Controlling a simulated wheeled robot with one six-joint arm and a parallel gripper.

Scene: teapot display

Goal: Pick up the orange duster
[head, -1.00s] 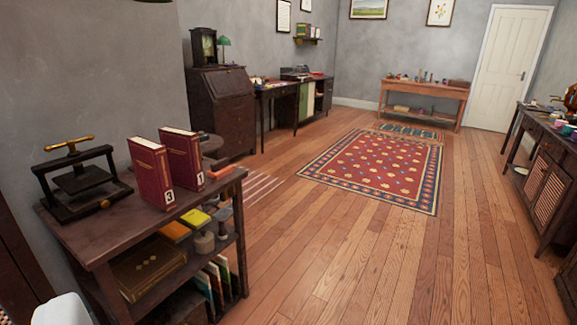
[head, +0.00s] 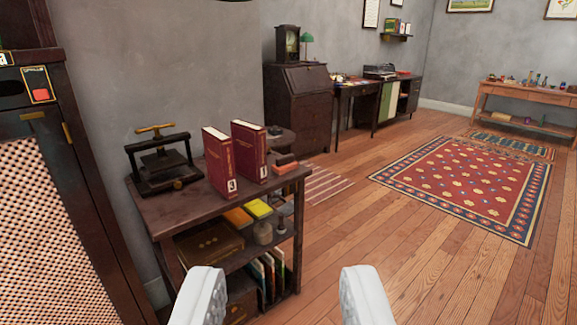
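I cannot tell for sure which thing is the orange duster. A flat orange item (head: 237,216) lies beside a yellow item (head: 258,208) on the shelf under the top of the dark wooden stand (head: 150,213). A small orange-red block (head: 285,168) shows at the right end of the stand, behind the two red books, and its lower part is hard to make out. My gripper (head: 283,275) shows as two white fingers, well apart and empty. They are at the bottom of the view, in front of the stand.
On the stand are a black press (head: 163,165) and two upright red books (head: 233,160). Lower shelves hold a large brown book (head: 208,248) and several thin books. A cabinet with a woven front (head: 55,230) is at the left.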

